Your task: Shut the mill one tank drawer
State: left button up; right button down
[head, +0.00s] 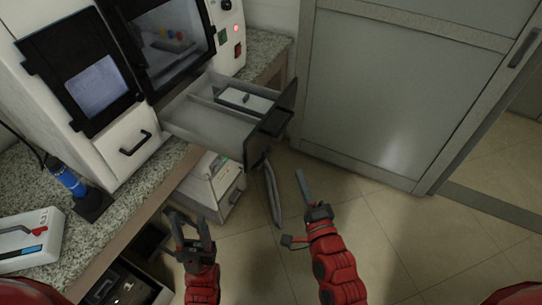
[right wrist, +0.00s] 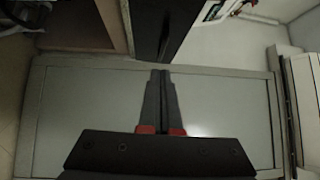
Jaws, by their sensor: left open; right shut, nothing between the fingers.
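The tank drawer (head: 222,128) is pulled out from under the mill (head: 165,45) at the centre of the head view. Its dark front panel (head: 287,103) with a handle (head: 273,124) faces right, and a white box lies inside. My right gripper (head: 301,173) is shut and empty, below and a little right of the drawer front, apart from it in the picture. In the right wrist view its shut fingers (right wrist: 160,73) point toward a dark upright panel (right wrist: 166,25), likely the drawer front. My left gripper (head: 186,220) is open and empty, below the drawer near the counter edge.
A closed white drawer (head: 131,145) sits left of the open one. The granite counter (head: 122,200) holds a blue tool (head: 68,180) and a white case (head: 30,243). A white unit (head: 215,185) stands beneath the drawer. A grey sliding door (head: 385,95) stands at the right.

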jog(key=a, duration=0.1)
jog(key=p, duration=0.2)
send_near(266, 137)
jog(key=w+d, duration=0.2)
jog(key=w, duration=0.1)
jog(key=shift+g, duration=0.4)
jog(key=shift+w+a+r+p, duration=0.15)
jog(key=shift+w+a+p, duration=0.65)
jog(key=shift+w+a, duration=0.75)
jog(key=shift+a, duration=0.1)
